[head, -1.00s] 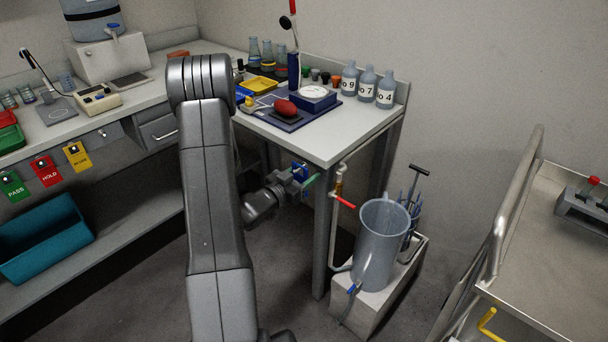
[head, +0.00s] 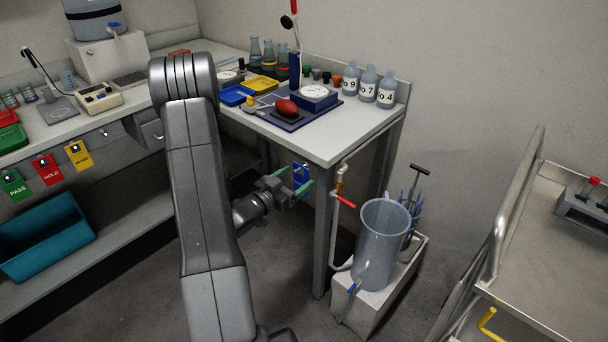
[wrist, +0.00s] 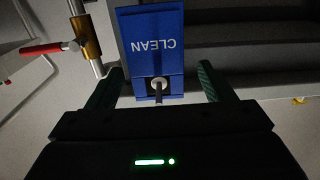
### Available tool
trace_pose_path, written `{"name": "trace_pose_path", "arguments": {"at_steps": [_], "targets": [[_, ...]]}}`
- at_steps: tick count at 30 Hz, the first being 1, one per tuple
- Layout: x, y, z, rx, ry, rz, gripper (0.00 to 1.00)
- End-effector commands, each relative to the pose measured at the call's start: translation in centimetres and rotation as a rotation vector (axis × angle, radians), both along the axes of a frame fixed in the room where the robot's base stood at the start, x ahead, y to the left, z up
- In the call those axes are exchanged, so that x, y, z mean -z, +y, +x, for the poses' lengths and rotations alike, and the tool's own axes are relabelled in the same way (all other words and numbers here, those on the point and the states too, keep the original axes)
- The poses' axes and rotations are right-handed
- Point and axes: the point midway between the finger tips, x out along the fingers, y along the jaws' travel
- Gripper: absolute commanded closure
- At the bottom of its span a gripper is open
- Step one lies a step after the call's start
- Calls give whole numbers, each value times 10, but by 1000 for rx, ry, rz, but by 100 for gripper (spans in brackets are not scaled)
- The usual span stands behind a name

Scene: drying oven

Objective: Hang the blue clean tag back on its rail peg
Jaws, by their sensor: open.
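The blue clean tag (head: 301,174) is beside the front leg of the bench in the head view. In the wrist view the tag (wrist: 150,45) fills the upper middle, its word CLEAN upside down. A round peg end (wrist: 158,84) shows at the tag's hole, so it appears to hang there. My gripper (head: 296,180) is open and empty in front of the tag. In the wrist view its two green fingers (wrist: 162,84) stand apart on either side of the tag's hole end, with a gap at each side.
A pipe with a red-handled valve (head: 343,202) stands right of the tag, close to my gripper. A grey cylinder (head: 382,240) stands on a pale block beyond it. Green, red and yellow tags (head: 78,155) hang along the left bench. Open floor lies below my gripper.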

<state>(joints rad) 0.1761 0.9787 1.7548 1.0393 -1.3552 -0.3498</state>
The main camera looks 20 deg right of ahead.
Motion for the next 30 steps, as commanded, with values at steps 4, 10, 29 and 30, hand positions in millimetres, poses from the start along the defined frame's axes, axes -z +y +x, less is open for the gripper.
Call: {"name": "trace_pose_path", "arguments": {"at_steps": [4,10,29,30], "targets": [[-1,35,-10,-5,0,0,25],[-1,69,-26,-3,0,1,25],[-2,89,-35,1,-1,0,25],[-2,89,-35,2,-1,0,25]]}}
